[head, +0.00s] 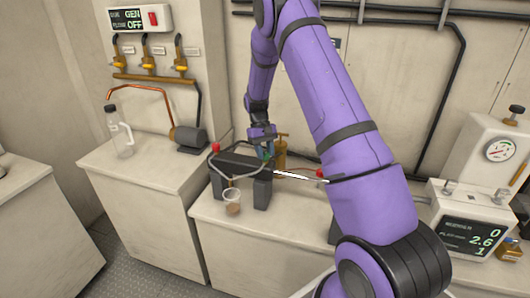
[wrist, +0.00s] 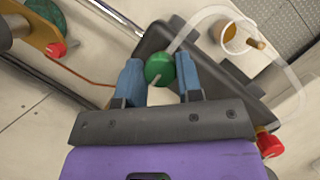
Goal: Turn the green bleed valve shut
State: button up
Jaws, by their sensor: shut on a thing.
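The green bleed valve (wrist: 160,69) is a round green knob on the dark block (wrist: 205,60). In the wrist view it sits between the two blue fingers of my gripper (wrist: 160,78), which is shut on it. In the head view my gripper (head: 267,146) reaches down to the dark block (head: 236,164) on the bench, and the valve is mostly hidden by the fingers. A clear tube runs from near the valve to a cup (head: 232,203) holding some brown liquid; the cup also shows in the wrist view (wrist: 232,38).
A red knob (head: 215,147) stands at the block's left end, and another red knob (head: 320,173) lies to the right. A brass cylinder (head: 281,151) is close behind my gripper. A clear bottle (head: 120,138) stands on the left counter. A readout box (head: 466,228) is at right.

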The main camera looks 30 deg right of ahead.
jog(key=shift+w, duration=0.1)
dwell(0.3)
jog(key=o, duration=0.9)
jog(key=shift+r, duration=0.1)
jog(key=shift+v, duration=5.3)
